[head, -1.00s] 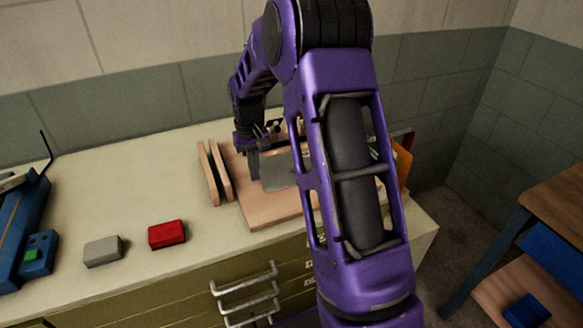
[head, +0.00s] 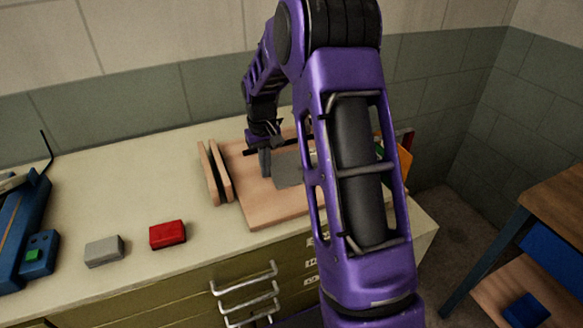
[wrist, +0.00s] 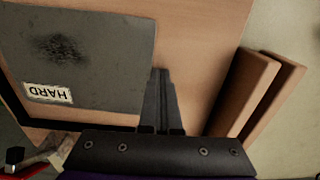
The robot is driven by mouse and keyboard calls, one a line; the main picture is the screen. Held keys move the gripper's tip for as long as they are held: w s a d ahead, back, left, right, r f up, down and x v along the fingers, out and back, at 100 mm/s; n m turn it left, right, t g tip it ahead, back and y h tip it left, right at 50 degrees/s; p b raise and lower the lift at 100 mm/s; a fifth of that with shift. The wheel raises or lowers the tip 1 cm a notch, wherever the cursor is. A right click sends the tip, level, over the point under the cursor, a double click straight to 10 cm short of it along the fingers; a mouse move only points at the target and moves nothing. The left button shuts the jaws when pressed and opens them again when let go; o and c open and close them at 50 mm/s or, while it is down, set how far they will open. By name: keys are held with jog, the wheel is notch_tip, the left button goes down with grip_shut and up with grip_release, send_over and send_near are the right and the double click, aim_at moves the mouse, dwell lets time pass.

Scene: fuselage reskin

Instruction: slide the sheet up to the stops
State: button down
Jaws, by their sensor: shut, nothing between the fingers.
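The grey sheet (wrist: 90,60) lies flat on a wooden board, with a dark smudge and a "HARD" label in the wrist view. It shows partly in the head view (head: 287,172), the rest hidden behind my arm.
The wooden board (head: 270,212) sits on the bench. Two wooden slats (head: 214,173) stand at its left, near my gripper. A red block (head: 167,234), a grey block (head: 104,251) and a blue device (head: 38,255) are further left. A brush (wrist: 45,152) lies beyond the strip.

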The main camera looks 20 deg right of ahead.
aim_at(278, 171)
jog(key=shift+d+r, duration=0.1)
jog(key=shift+d, duration=1.7)
jog(key=shift+w+r, duration=0.1)
jog(key=shift+a+r+p, duration=0.5)
jog(key=shift+a, duration=0.35)
jog(key=shift+a+r, duration=0.25)
jog(key=shift+r, duration=0.95)
jog(key=shift+a+r, duration=0.1)
jog(key=shift+r, duration=2)
